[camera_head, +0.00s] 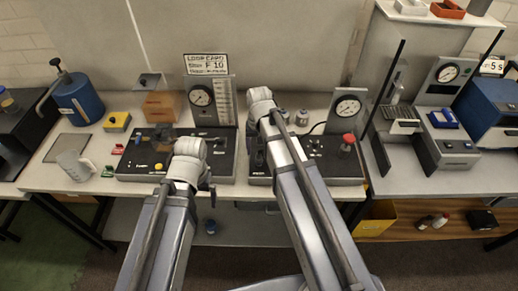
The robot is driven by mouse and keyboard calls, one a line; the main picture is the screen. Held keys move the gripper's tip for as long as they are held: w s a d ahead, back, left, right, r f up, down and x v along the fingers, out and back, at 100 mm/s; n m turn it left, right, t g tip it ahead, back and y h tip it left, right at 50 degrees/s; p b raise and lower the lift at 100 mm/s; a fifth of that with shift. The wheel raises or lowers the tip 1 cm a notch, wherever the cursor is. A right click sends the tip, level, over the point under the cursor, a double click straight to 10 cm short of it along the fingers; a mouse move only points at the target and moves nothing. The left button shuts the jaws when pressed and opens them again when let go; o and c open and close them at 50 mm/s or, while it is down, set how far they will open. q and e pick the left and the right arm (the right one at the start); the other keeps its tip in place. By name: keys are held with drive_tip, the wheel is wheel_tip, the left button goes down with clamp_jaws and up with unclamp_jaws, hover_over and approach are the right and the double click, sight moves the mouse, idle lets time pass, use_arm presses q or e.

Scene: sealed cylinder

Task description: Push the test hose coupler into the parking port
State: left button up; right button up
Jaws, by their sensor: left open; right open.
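The test hose coupler and the parking port are too small or too covered to make out. Two black panels stand on the white bench: a left panel (130,163) with a yellow button and a gauge (201,96), and a right panel (330,165) with a gauge (347,108) and a red knob (349,139). My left gripper (209,192) is open, at the left panel's front edge; its wrist covers part of that panel. My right gripper (258,155) is open, by the gap between the panels, and mostly hidden by its arm. I see nothing held in either.
A sign (206,64) stands behind the left panel. A grey machine (440,140) stands at right. Small metal fittings (302,117) sit behind the right panel.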

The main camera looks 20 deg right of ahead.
sight(259, 154)
wheel_tip(259, 154, up, 4)
drive_tip(key=p, duration=0.3)
drive_tip(key=shift+r, duration=0.1)
wheel_tip(259, 154, down, 8)
drive_tip(key=b, duration=0.7)
drive_tip(key=shift+b, duration=0.4)
drive_tip(key=shift+r, duration=0.2)
